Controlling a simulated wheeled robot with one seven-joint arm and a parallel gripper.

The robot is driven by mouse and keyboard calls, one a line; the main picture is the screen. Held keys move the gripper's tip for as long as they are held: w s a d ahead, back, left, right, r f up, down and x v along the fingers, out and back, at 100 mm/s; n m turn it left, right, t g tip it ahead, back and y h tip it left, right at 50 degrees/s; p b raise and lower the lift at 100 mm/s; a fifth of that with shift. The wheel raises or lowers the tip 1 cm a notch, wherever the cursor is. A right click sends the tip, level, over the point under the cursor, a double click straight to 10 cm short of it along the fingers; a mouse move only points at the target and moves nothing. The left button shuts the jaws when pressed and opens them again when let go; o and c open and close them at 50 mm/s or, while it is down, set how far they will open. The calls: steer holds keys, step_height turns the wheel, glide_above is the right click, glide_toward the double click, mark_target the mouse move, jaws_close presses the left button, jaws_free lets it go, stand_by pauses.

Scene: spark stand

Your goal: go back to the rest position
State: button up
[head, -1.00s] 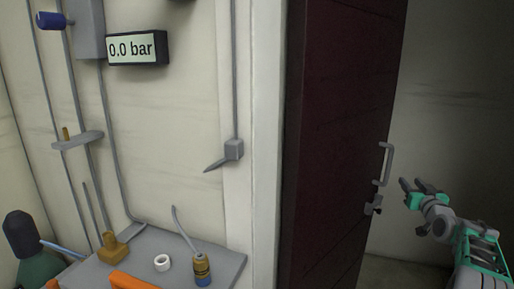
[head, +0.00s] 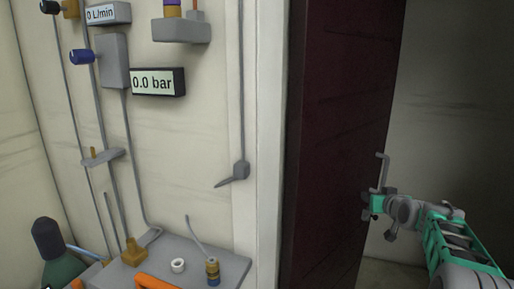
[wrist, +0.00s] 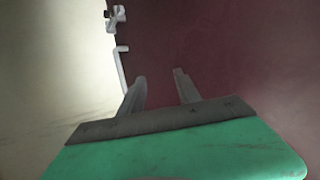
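My gripper (head: 369,205) is at the right of the head view, in front of the dark red door (head: 335,130), close to its grey handle (head: 382,172). In the wrist view my gripper (wrist: 160,78) has its two fingers apart with nothing between them. They point at the door's dark red face (wrist: 230,50). The handle (wrist: 122,68) shows just left of the left finger, and the grey latch (wrist: 115,17) is above it. I cannot tell if the gripper touches the door or handle. In the head view the gripper partly hides the latch.
A grey shelf (head: 215,262) at lower left holds a white ring (head: 178,266) and a brass-and-blue fitting (head: 212,270). A gauge (head: 157,82) reads 0.0 bar on the wall. A grey lever (head: 237,173) hangs near the door frame. The doorway's right side looks open.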

steer(key=s+a+r+g+p, duration=0.25)
steer(key=s+a+p, duration=0.25)
steer(key=s+a, duration=0.4)
steer(key=s+a+r+g+p, duration=0.25)
steer(key=s+a+p, duration=0.25)
steer(key=s+a, duration=0.3)
steer(key=s+a+f+g+p, duration=0.1)
steer(key=s+a+g+p, duration=0.1)
steer(key=s, duration=0.8)
steer(key=s+a+f+g+p, duration=0.1)
steer(key=s+a+g+p, duration=0.2)
steer(key=s, duration=0.6)
steer(key=shift+s+f+n+g, duration=0.3)
steer(key=shift+s+f+n, duration=0.05)
steer(key=shift+n, duration=0.05)
steer(key=shift+a, duration=0.1)
